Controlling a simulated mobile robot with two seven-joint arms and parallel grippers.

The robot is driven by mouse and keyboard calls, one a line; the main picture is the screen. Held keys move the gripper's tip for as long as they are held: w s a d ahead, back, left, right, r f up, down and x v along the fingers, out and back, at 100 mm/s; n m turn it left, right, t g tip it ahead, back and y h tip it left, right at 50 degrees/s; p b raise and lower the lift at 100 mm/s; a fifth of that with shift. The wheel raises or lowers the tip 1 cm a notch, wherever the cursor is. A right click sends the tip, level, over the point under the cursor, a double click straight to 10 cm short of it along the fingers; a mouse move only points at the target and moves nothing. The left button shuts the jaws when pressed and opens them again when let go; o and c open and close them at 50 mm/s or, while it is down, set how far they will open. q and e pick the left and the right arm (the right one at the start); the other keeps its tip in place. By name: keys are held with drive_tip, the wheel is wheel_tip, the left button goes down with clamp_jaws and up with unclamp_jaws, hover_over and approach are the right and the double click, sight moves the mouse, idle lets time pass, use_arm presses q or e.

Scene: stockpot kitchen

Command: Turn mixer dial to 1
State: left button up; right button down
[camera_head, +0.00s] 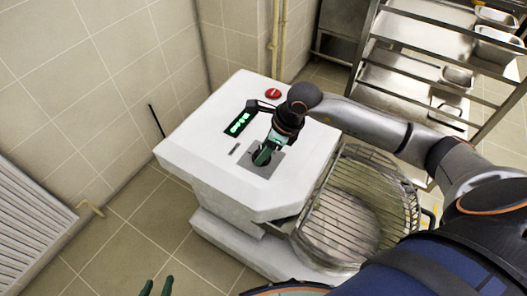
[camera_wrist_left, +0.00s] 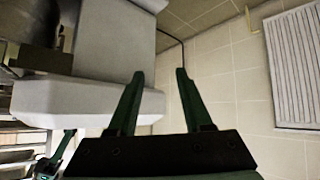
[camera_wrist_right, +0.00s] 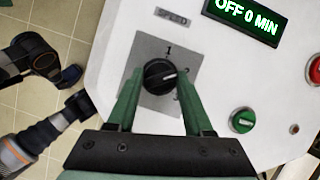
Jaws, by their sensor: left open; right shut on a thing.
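The mixer dial (camera_wrist_right: 159,76) is a round black knob on a grey square plate (camera_wrist_right: 150,48) in the mixer's white top. My right gripper (camera_wrist_right: 159,82) is shut on the dial, one green finger on each side. In the head view this gripper (camera_head: 264,155) covers most of the dial. My left gripper (camera_wrist_left: 157,80) is open and empty, away from the mixer top; in the head view only its fingertips (camera_head: 155,288) show at the bottom edge.
The white mixer body (camera_head: 200,155) carries a green-lit display (camera_wrist_right: 246,17) reading OFF 0 MIN, a green button (camera_wrist_right: 243,120) and a red button (camera_head: 273,93). A wire guard (camera_head: 375,190) surrounds the bowl at the right. A metal rack (camera_head: 430,75) stands behind; tiled floor is clear at the left.

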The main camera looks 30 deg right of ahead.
drive_tip(key=n+b, duration=0.1)
drive_tip(key=n, duration=0.1)
drive_tip(key=shift+w+d+f+n+g+y+b, duration=0.1)
drive_tip(key=shift+w+n+g+y+b, duration=0.05)
drive_tip(key=shift+n+g+y+b, duration=0.2)
drive_tip(key=n+g+b, duration=0.1)
drive_tip(key=n+b, duration=0.1)
drive_tip(key=n, duration=0.1)
drive_tip(key=shift+w+n+y, duration=0.1)
drive_tip(key=shift+n+y, duration=0.15)
use_arm(q)
wheel_tip(320, 180, down, 5)
drive_tip(key=a+b, duration=0.1)
drive_tip(key=b, duration=0.1)
use_arm(e)
drive_tip(key=shift+n+g, duration=0.55)
drive_tip(key=shift+n, duration=0.25)
drive_tip(key=n+g+b, duration=0.1)
drive_tip(key=n, duration=0.1)
drive_tip(key=shift+n, duration=0.4)
use_arm(q)
drive_tip(key=w+r+t, duration=0.4)
drive_tip(key=w+r, duration=0.1)
drive_tip(key=r, duration=0.5)
drive_tip(key=shift+w+a+m+t+h, duration=0.2)
drive_tip(key=shift+m+t+h, duration=0.1)
drive_tip(key=shift+m+h, duration=0.1)
